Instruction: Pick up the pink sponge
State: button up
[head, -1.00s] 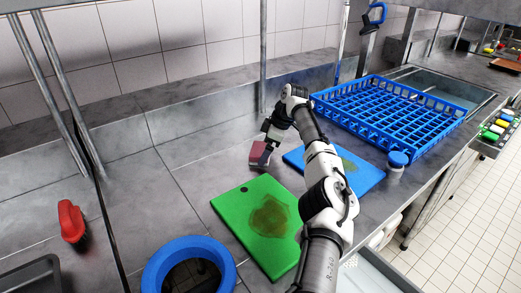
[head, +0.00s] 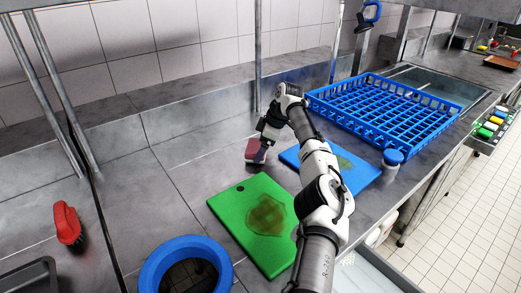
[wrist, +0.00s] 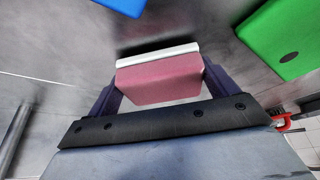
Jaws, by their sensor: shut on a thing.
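The pink sponge (head: 255,148) is at the far end of my arm, on or just above the grey steel counter, left of the blue board. In the wrist view the pink sponge (wrist: 160,82) has a white layer along its far side. My gripper (wrist: 160,84) has a finger at each side of the sponge and is shut on it. In the head view my gripper (head: 264,146) partly covers the sponge. A dark shadow shows beside the white layer in the wrist view.
A stained green board (head: 227,205) lies in front, and a stained blue board (head: 370,174) lies right of the sponge. A blue rack (head: 447,118) stands behind. A blue ring (head: 158,262), a red brush (head: 67,222) and a blue-capped container (head: 393,157) are nearby. The counter left of the sponge is clear.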

notch_tip(320, 180, up, 19)
jog(key=p, duration=0.3)
jog(key=shift+r, duration=0.15)
jog(key=o, duration=0.3)
jog(key=shift+c, duration=0.7)
